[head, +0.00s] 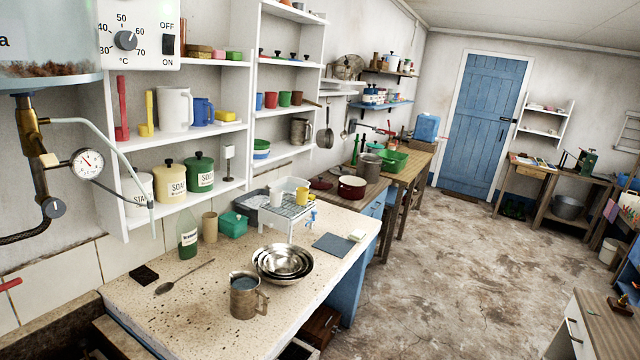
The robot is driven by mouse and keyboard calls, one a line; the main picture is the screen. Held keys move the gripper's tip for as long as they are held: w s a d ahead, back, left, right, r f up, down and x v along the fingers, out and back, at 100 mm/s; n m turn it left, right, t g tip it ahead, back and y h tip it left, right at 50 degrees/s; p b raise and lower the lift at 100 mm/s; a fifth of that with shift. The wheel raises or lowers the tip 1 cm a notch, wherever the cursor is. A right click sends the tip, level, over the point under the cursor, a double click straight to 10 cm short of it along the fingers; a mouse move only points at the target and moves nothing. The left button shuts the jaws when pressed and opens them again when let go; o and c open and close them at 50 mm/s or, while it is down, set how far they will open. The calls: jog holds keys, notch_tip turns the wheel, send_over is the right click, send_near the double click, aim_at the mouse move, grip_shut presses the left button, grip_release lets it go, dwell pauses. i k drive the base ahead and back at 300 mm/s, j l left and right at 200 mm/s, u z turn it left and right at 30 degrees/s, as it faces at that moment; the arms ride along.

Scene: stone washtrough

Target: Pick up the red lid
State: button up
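A dark red, flat, round thing (320,184) that looks like the red lid lies on the wooden worktop beyond the speckled stone counter, at mid-picture in the head view. It is small at this distance, and its handle cannot be made out. A red pot with a pale inside (352,188) stands just to its right, open on top. My gripper is not in view.
The near stone counter (205,318) holds nested metal bowls (283,262), a metal jug (245,299), a green bottle (187,236) and a wire rack (288,210). Shelves line the left wall. The stained floor (440,270) is clear towards the blue door (482,122).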

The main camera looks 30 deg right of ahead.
aim_at(319, 183)
jog(key=i+l+z, duration=0.25)
jog(key=z, duration=0.15)
jog(key=i+l+z, duration=0.15)
jog(key=i+z, duration=1.45)
jog(key=i, duration=2.95)
jog(key=i+u, duration=0.3)
jog(key=i, duration=0.2)
jog(key=i+l+u, duration=0.15)
jog(key=i+u, duration=0.15)
jog(key=i, duration=0.2)
jog(key=i+u, duration=0.2)
jog(key=u, duration=0.25)
jog(key=i+u, duration=0.2)
jog(key=u, duration=0.25)
jog(key=i+l+u, duration=0.15)
jog(key=u, duration=0.25)
jog(key=i+l+u, duration=0.15)
jog(key=u, duration=0.3)
jog(key=i+l+u, duration=0.15)
jog(key=u, duration=0.3)
jog(key=i+l+u, duration=0.2)
jog(key=u, duration=0.3)
jog(key=i+l+u, duration=0.25)
jog(key=u, duration=0.2)
jog(key=i+l+u, duration=0.1)
jog(key=l+u, duration=0.35)
